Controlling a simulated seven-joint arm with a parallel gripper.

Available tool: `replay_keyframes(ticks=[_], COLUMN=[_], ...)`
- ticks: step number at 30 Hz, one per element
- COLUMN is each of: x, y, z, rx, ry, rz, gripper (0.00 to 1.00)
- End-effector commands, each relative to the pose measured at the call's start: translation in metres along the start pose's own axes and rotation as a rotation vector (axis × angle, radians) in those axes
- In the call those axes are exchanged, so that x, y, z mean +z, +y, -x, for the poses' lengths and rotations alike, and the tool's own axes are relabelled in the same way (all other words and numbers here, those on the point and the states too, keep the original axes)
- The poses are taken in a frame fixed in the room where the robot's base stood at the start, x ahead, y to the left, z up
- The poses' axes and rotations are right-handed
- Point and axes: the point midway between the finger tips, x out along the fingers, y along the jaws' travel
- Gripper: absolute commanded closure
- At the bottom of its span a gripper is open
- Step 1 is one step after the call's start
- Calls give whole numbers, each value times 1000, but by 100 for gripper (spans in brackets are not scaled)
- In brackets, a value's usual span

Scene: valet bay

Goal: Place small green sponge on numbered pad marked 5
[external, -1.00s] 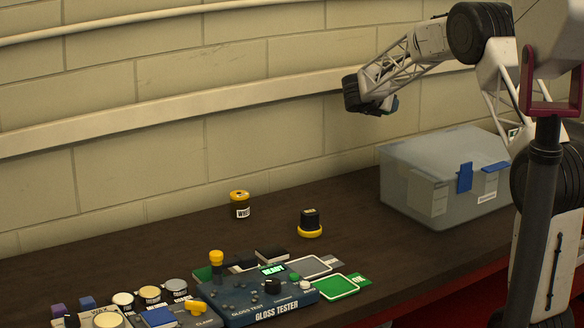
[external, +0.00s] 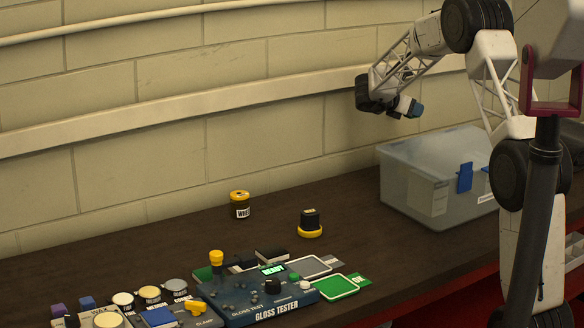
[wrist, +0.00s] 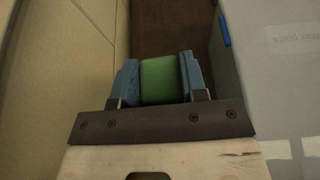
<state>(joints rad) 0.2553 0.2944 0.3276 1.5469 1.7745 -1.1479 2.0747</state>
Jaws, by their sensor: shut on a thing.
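The small green sponge (wrist: 160,80) is between the two blue fingers of my gripper (wrist: 161,77) in the wrist view, with a finger pressed against each side. In the external view my gripper (external: 414,109) is high in front of the wall, above the back of the bench near the box. The sponge cannot be made out in that view. I cannot see a numbered pad marked 5 in either view.
A translucent lidded box (external: 425,185) with blue latches stands on the bench (external: 370,235) below my gripper. A gloss tester (external: 255,300), a green pad (external: 335,287), a yellow-lidded jar (external: 240,205) and a black-and-yellow item (external: 310,224) stand to the left.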

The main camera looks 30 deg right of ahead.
Motion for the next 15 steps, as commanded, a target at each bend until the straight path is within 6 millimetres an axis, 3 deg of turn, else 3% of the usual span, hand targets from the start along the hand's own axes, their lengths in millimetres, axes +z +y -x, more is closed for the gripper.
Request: replay_keyframes(ticks=[15], x=[-7], y=[0], z=[-3], rx=[-3], ry=[0], rz=[1], gripper=[82])
